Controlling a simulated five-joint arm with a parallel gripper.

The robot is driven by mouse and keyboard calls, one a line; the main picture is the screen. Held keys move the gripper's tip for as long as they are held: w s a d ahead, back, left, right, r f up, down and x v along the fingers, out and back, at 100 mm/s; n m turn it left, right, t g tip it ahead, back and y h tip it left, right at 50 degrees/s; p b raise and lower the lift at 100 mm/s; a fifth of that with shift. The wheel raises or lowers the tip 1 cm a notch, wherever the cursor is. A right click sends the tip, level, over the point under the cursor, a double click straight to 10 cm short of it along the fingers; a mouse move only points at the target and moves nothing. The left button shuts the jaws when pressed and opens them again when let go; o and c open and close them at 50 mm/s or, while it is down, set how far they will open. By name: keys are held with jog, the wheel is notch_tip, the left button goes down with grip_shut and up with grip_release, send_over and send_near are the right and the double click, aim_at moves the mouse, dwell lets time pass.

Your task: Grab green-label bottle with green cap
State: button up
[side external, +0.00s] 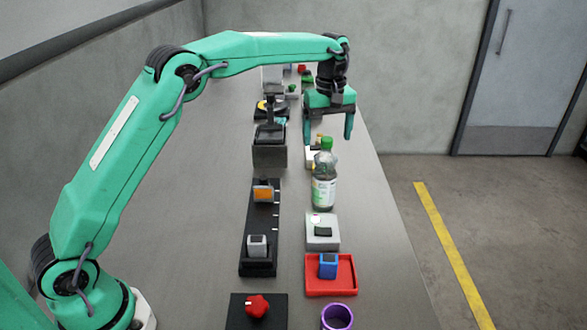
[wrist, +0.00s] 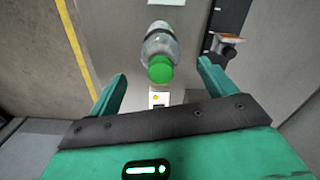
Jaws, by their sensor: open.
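The bottle (side external: 324,186) is clear, with a white and green label and a green cap (side external: 327,144). It stands upright on the grey table, right of the black track. In the wrist view the bottle (wrist: 160,44) is at upper middle, its green cap (wrist: 160,70) towards me. My gripper (side external: 341,134) is open and empty, its fingers pointing down. It hangs above the bottle and appears slightly beyond it in the side view. In the wrist view my gripper's fingertips (wrist: 162,80) are spread on either side of the cap, not touching it.
A grey box (side external: 322,231) and a red tray (side external: 331,286) with a blue block (side external: 328,265) are in front of the bottle. A black track (side external: 259,220) runs to its left. A purple ring (side external: 337,317) is at the front. The table's right edge is close.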

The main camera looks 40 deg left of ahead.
aim_at(326, 155)
jog(key=shift+s+f, duration=0.1)
jog(key=shift+f, duration=3.5)
jog(key=shift+r, duration=0.1)
grip_shut()
jog(key=shift+r, duration=0.15)
jog(key=shift+r, duration=1.85)
jog(key=s+d+r, duration=0.6)
jog(key=d+r, duration=0.1)
jog(key=d, duration=0.2)
jog(key=shift+s+d, duration=0.25)
jog(key=shift+d, duration=0.05)
